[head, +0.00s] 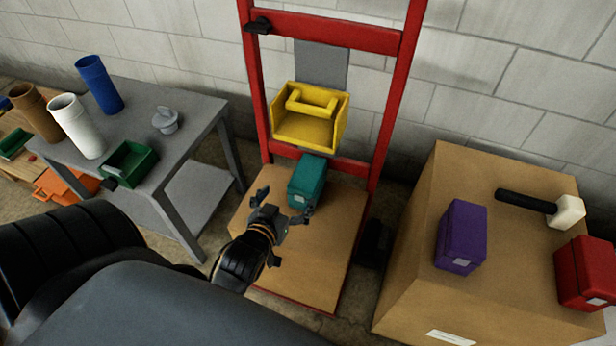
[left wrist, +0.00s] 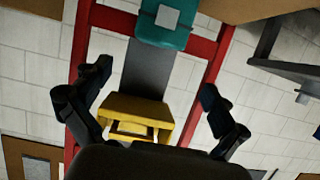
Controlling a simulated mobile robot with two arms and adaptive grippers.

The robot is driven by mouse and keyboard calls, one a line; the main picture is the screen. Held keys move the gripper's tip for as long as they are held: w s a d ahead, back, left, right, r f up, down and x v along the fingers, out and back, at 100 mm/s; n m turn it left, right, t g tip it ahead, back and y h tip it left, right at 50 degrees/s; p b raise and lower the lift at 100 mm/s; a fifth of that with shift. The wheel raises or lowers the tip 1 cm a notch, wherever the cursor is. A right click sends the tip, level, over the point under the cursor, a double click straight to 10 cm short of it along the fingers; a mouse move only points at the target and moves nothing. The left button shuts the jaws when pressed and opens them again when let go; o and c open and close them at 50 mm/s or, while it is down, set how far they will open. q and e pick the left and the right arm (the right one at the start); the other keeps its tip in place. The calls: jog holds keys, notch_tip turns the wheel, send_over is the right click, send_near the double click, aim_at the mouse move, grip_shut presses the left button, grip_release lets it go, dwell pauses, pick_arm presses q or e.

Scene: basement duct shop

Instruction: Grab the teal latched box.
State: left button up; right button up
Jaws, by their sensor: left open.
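The teal latched box (head: 309,178) stands on the tan base of the red frame, below the yellow bin, with a pale label on its near face. In the left wrist view the teal box (left wrist: 168,32) is at the top edge, partly cut off. My left gripper (head: 286,203) is open and empty, just in front of the box in the head view. In the left wrist view its two fingers (left wrist: 156,78) are spread wide, with the box beyond them and not between them. My right gripper is not in view.
The red frame (head: 400,80) has uprights on both sides of the box. A yellow bin (head: 285,130) hangs above it. A grey table (head: 195,110) with tubes and a green bin stands left. A cardboard box (head: 400,290) at right bears a purple box (head: 463,230), mallet and red box.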

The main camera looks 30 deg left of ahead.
aim_at(307, 174)
pick_arm(q)
jog(key=b+x, duration=0.1)
jog(key=x, duration=0.5)
jog(key=shift+w+f, duration=0.2)
jog(key=shift+w, duration=0.1)
jog(key=x, duration=0.2)
jog(key=b+x, duration=0.1)
jog(key=x, duration=0.3)
jog(key=shift+w+d+b, duration=0.1)
jog(key=shift+d+b, duration=0.15)
jog(key=shift+b, duration=0.05)
jog(key=shift+w, duration=0.2)
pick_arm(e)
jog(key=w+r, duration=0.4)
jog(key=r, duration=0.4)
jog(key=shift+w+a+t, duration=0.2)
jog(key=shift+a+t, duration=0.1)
pick_arm(q)
jog(key=shift+c, duration=0.4)
jog(key=c, duration=1.4)
jog(key=shift+c, duration=0.4)
jog(key=shift+r, duration=0.1)
